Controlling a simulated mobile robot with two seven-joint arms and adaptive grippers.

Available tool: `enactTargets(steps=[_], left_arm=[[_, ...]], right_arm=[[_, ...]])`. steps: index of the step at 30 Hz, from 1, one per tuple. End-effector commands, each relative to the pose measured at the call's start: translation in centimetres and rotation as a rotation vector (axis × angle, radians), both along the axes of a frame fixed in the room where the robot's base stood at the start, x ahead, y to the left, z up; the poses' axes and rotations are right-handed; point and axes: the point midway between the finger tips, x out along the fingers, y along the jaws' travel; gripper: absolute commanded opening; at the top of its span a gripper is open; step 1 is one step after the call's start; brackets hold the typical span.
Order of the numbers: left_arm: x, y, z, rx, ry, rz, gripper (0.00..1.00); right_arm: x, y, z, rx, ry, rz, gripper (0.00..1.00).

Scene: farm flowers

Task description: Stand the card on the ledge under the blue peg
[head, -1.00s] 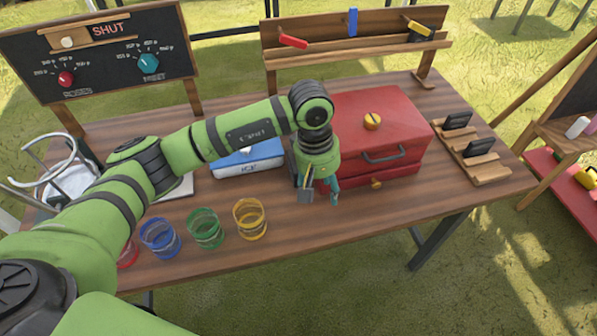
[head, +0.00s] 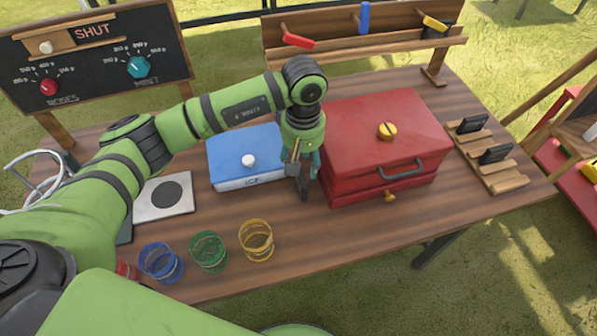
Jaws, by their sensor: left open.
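The board at the back has a blue peg (head: 364,18), a red peg (head: 298,40) and a yellow peg (head: 435,24). Its wooden ledge (head: 370,52) is bare under the blue peg. A dark card (head: 437,31) stands partly hidden behind the yellow peg. Two more dark cards, a rear one (head: 473,124) and a front one (head: 495,154), stand in the slotted wooden rack (head: 508,182) at right; I cannot tell which card is meant. My left gripper (head: 303,188) is open, pointing down between the blue box and the red box. My right gripper is not in view.
The red box (head: 370,135) with a yellow knob and the blue box (head: 232,165) fill the table's middle. Blue (head: 161,263), green (head: 208,252) and yellow (head: 257,240) cups stand at the front. A chalkboard with dials (head: 95,60) stands back left.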

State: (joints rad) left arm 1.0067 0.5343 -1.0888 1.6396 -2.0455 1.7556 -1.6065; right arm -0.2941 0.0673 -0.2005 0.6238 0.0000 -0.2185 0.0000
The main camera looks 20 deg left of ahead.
Motion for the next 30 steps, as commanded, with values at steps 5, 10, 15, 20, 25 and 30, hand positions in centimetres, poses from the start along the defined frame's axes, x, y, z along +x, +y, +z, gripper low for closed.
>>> enactTargets(steps=[5, 10, 15, 20, 25, 30], left_arm=[[-0.2, -0.2, -1.9, -0.002, 0.006, -0.001, 0.53], [-0.1, -0.3, -4.5, -0.002, 0.003, 0.000, 0.53], [0.0, -0.2, -5.4, -0.001, -0.001, -0.002, 0.53], [0.0, -0.2, -5.4, -0.002, -0.001, -0.002, 0.49], [0.0, -0.2, -5.4, -0.002, 0.000, -0.002, 0.00], [0.0, -0.2, -5.4, -0.002, -0.001, -0.002, 0.00]], right_arm=[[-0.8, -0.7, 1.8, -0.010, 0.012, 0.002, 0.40], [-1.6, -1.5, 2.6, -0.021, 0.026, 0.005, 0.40], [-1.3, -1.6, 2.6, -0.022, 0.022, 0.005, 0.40], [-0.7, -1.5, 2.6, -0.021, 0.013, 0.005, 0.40], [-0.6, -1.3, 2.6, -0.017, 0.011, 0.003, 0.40], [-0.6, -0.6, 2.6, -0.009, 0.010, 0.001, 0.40]])
